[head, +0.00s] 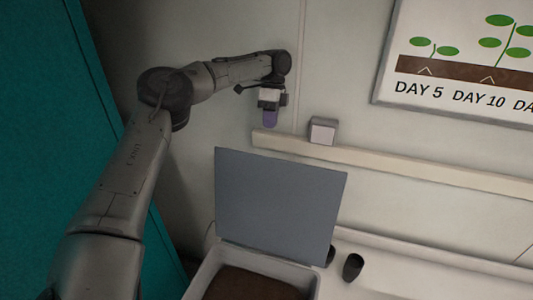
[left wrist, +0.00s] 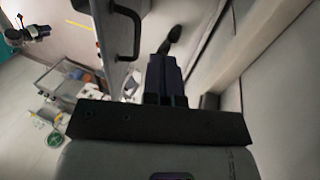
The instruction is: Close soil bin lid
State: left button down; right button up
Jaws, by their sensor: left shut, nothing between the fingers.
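The soil bin (head: 205,272) is at the bottom of the head view, with brown soil inside. Its grey lid (head: 280,205) stands open, nearly upright at the bin's back edge. My left gripper (head: 270,118) is above and behind the lid's top edge, near the wall, pointing down and apart from the lid. Its purple fingers are shut and empty; they show dark in the left wrist view (left wrist: 166,72). There, a grey panel with a black handle (left wrist: 135,30), seemingly the lid's back, lies left of the fingers. What looks like my right gripper (left wrist: 34,30) is small at top left, jaws unclear.
A pale rail (head: 400,172) runs along the wall behind the lid, with a small grey box (head: 322,130) on it. A dark cup (head: 353,267) stands right of the lid. A plant poster (head: 460,65) hangs at upper right. A teal panel (head: 50,120) is at left.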

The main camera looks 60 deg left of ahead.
pick_arm(q)
jog(key=w+d+p+x, duration=0.1)
jog(key=d+x, duration=0.1)
jog(key=x, duration=0.8)
jog(key=shift+d+g+p, duration=0.15)
jog(key=shift+g+p, duration=0.25)
jog(key=shift+r, duration=0.1)
